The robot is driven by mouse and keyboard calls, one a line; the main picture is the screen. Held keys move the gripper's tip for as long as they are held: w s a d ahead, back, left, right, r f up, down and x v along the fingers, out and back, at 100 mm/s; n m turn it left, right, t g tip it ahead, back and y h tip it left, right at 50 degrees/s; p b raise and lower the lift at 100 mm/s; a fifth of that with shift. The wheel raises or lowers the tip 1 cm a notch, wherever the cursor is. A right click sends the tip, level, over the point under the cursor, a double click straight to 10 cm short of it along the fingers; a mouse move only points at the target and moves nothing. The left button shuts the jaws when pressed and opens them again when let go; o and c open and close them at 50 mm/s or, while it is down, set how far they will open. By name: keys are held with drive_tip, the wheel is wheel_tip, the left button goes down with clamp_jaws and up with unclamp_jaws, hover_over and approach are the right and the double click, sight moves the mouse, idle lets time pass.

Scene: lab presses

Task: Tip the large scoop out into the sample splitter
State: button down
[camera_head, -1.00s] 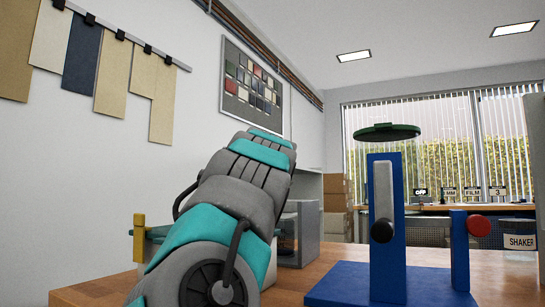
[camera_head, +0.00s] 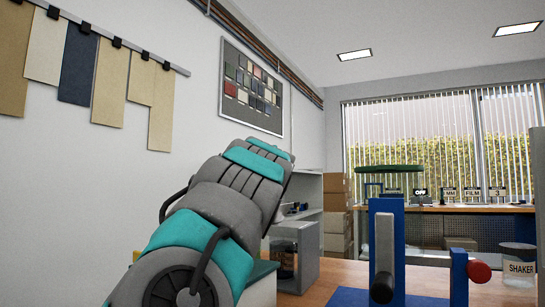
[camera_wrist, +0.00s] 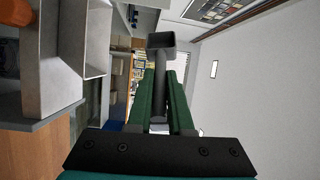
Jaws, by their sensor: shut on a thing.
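My gripper (camera_wrist: 160,78) has green fingers and is shut on the handle of the large scoop. The large scoop (camera_wrist: 160,40) is dark grey with a box-shaped head, held out beyond the fingertips. What is in it cannot be seen. Light grey metal walls (camera_wrist: 58,55) at the left of the wrist view may be the sample splitter; the scoop is apart from them. A grey open-sided box (camera_head: 297,250) behind my arm in the head view may be the same thing. My gripper and the scoop are hidden in the head view.
A jar labelled SHAKER (camera_head: 518,262) is further right. Cardboard boxes (camera_head: 338,215) are stacked behind. An orange thing (camera_wrist: 15,12) shows in the wrist view.

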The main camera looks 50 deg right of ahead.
drive_tip(key=shift+r+m+g+y+p, duration=0.25)
drive_tip(key=shift+m+p, duration=0.6)
drive_tip(key=shift+p, duration=0.9)
drive_tip(key=shift+r+m+g+y+p, duration=0.25)
drive_tip(key=shift+m+p, duration=0.6)
drive_tip(key=shift+p, duration=0.85)
drive_tip(key=shift+s+d+f+m+y, duration=0.1)
drive_tip(key=shift+f+m+y, duration=0.2)
drive_tip(key=shift+m, duration=0.4)
drive_tip(key=shift+r+m+y, duration=0.2)
drive_tip(key=shift+m+y, duration=0.4)
drive_tip(key=shift+m, duration=0.6)
drive_tip(key=m+y, duration=0.2)
drive_tip(key=m, duration=0.1)
drive_tip(key=m+y, duration=0.1)
drive_tip(key=m, duration=0.1)
drive_tip(key=shift+r, duration=0.25)
drive_tip(key=m+y, duration=0.1)
drive_tip(key=m+t, duration=0.1)
drive_tip(key=m+y, duration=0.1)
drive_tip(key=shift+r+m+y, duration=0.25)
drive_tip(key=shift+m+y, duration=0.05)
drive_tip(key=shift+m, duration=0.1)
